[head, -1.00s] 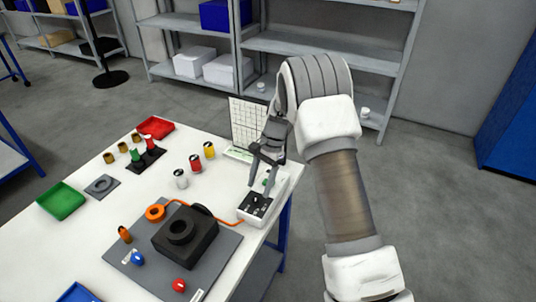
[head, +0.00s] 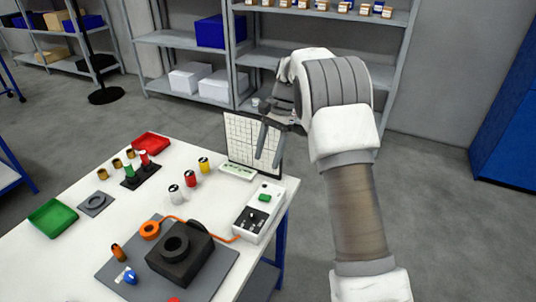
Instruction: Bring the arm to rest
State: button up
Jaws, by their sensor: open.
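My gripper (head: 267,145) is in the head view, raised above the right back corner of the white table (head: 70,252). Its two dark fingers are apart, with nothing between them. They point down in front of the gridded white board (head: 250,138). The white control box (head: 258,213), with a green button on top, stands below the gripper and apart from it. My arm reaches up along the right side of the view.
A black block (head: 180,255) with a round opening sits on a grey mat. Red, yellow and white cylinders (head: 190,178) stand mid-table. A red tray (head: 151,144) and a green tray (head: 52,217) lie farther left. Metal shelves (head: 180,40) stand behind. Floor right of the table is clear.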

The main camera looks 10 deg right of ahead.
jog(key=shift+r, duration=0.1)
jog(key=s+d+r+n+t+h, duration=0.1)
jog(key=s+d+r+n+t, duration=0.25)
jog(key=s+r, duration=1.05)
jog(key=s+d+n+t+h, duration=0.1)
jog(key=s+n+t, duration=0.4)
jog(key=s, duration=1.3)
jog(key=shift+s+d+f+n+h, duration=0.25)
jog(key=shift+f+n+h, duration=0.2)
jog(key=shift+n+h, duration=0.25)
jog(key=shift+w, duration=0.1)
